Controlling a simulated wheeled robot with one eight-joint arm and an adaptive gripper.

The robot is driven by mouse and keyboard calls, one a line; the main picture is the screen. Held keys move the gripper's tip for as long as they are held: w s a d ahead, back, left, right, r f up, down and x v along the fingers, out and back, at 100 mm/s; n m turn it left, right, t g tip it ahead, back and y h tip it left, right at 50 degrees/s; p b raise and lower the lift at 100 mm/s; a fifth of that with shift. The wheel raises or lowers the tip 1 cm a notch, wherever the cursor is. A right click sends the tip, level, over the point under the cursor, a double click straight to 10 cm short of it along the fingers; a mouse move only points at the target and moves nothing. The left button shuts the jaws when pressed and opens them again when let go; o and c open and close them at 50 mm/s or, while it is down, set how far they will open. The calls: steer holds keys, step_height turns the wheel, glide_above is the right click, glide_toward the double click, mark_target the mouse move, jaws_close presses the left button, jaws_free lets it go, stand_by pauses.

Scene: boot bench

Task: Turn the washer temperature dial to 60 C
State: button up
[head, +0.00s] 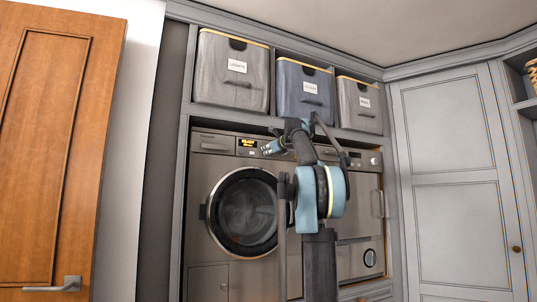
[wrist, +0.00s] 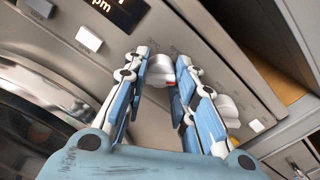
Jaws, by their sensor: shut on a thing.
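The washer (head: 212,185) has a round glass door and a control panel along its top. In the wrist view, a light-grey dial (wrist: 160,70) with a small red mark sits between the two fingertips of my gripper (wrist: 163,62). The gripper is shut on this dial. A second light-grey dial (wrist: 226,108) lies to its right, partly behind the right finger. Dial labels and the setting are too small or hidden to read.
A white button (wrist: 89,38) sits on the panel left of the gripper. Labelled fabric bins, including a grey bin (head: 232,85) and a blue bin (head: 304,72), stand on the shelf above. A second appliance (head: 365,205) stands to the right, partly behind my arm.

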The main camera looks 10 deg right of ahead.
steer(key=shift+n, duration=0.3)
steer(key=o, duration=1.1)
steer(key=shift+c, duration=0.2)
steer(key=v, duration=1.2)
